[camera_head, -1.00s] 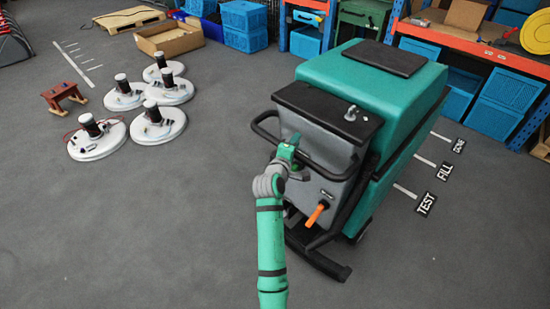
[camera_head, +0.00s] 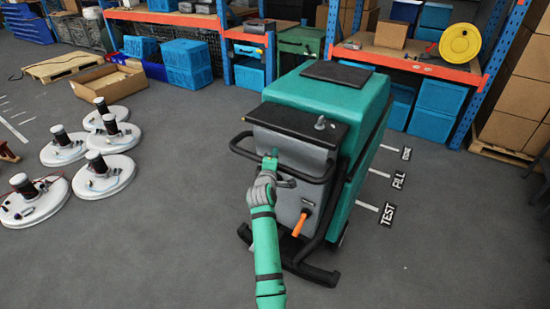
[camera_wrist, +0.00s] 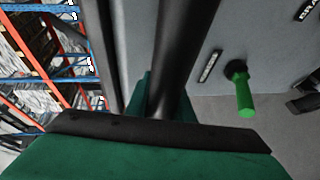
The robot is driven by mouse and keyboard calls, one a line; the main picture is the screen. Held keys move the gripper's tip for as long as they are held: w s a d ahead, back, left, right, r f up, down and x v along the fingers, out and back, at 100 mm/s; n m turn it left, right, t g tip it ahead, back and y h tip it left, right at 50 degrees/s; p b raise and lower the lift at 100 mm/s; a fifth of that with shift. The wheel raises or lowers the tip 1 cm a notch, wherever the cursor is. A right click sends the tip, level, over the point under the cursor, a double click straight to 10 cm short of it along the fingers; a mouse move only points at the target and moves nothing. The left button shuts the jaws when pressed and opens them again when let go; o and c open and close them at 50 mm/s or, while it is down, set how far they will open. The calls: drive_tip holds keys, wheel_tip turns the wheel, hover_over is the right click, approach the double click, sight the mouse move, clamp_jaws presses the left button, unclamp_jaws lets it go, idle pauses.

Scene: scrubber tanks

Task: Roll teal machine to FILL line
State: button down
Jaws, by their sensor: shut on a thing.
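The teal machine (camera_head: 330,97) stands upright on the grey floor in the middle of the head view, its grey panel and black handle bar facing me. My gripper (camera_head: 270,162) is shut on the handle bar, which passes between the fingers in the wrist view (camera_wrist: 180,60). Short white floor lines run out from the machine's right side. Their dark signs read TEST (camera_head: 388,214), nearest me, FILL (camera_head: 399,180) in the middle, and DONE (camera_head: 405,154) farthest. The machine's body hides the lines' inner ends.
White round floor units (camera_head: 103,176) stand on the left. An open cardboard box (camera_head: 110,83) and a wooden pallet (camera_head: 62,66) lie behind them. Blue-and-orange shelving (camera_head: 408,63) with blue crates stands behind the machine. The floor at front left and right is clear.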

drive_tip(key=shift+d+r, duration=0.35)
drive_tip(key=shift+r, duration=0.1)
drive_tip(key=c, duration=1.6)
unclamp_jaws()
drive_tip(key=shift+s+a, duration=0.2)
drive_tip(key=shift+s, duration=0.05)
drive_tip(key=shift+o, duration=0.2)
drive_tip(key=shift+s+a+f, duration=0.1)
drive_tip(key=shift+a+f, duration=0.1)
drive_tip(key=v, duration=1)
drive_tip(key=shift+s, duration=0.35)
drive_tip(key=shift+a, duration=0.1)
